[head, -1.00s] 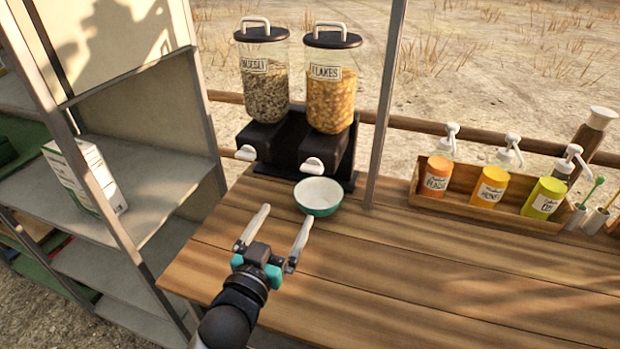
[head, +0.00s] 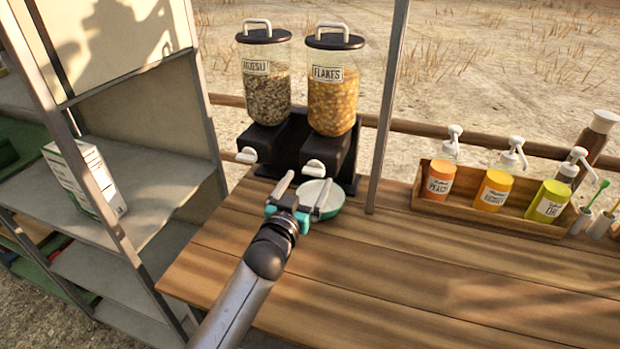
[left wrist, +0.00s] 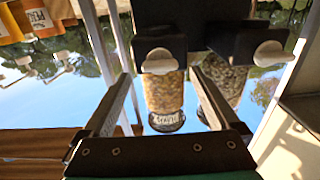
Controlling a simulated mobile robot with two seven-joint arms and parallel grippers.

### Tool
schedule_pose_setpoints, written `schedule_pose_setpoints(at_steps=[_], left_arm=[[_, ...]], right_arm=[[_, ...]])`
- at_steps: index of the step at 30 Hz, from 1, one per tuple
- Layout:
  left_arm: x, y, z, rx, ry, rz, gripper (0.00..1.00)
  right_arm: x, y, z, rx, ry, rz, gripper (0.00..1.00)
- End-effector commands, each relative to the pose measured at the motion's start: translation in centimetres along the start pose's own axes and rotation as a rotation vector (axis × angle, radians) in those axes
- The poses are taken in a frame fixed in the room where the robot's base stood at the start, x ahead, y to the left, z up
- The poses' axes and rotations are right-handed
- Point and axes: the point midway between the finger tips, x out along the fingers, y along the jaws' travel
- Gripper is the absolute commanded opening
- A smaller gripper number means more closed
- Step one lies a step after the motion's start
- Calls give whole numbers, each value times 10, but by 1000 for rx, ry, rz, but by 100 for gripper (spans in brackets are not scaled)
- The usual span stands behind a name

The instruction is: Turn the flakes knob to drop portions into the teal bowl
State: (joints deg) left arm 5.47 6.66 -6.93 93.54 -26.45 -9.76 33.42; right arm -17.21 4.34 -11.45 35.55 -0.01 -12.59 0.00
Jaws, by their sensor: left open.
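The flakes dispenser (head: 333,98) stands at the back of the wooden counter, with a white flakes knob (head: 315,168) low on its front. The teal bowl (head: 338,203), white inside, sits below the knob and is partly hidden by my left gripper (head: 309,180). That gripper is open and empty, its fingers pointing at the dispenser. In the left wrist view, which is upside down, the flakes knob (left wrist: 160,62) lies between the two fingertips (left wrist: 161,75). I cannot tell whether they reach around it. My right gripper is not in view.
The muesli dispenser (head: 266,95) with its own knob (head: 246,156) stands directly left. A metal post (head: 385,110) rises to the right of the flakes. A wooden box (head: 480,205) of sauce bottles is further right. A grey shelf (head: 150,170) stands left. The front counter is clear.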

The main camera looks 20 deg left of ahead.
Motion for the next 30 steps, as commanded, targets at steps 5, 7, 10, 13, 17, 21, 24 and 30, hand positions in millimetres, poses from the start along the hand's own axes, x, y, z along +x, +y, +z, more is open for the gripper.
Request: schedule_pose_setpoints(at_steps=[5,7,10,13,17,21,24,30], left_arm=[[18,0,0,1,0,0,95],[22,0,0,0,1,0,95],[25,0,0,0,0,0,95],[26,0,0,0,0,0,95],[26,0,0,0,0,1,95],[26,0,0,0,0,0,86],[26,0,0,0,0,0,75],[26,0,0,0,0,0,52]], right_arm=[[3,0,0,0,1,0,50],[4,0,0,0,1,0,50],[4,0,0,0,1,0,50],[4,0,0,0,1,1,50],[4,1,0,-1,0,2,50],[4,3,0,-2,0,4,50],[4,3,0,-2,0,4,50],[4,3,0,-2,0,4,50]])
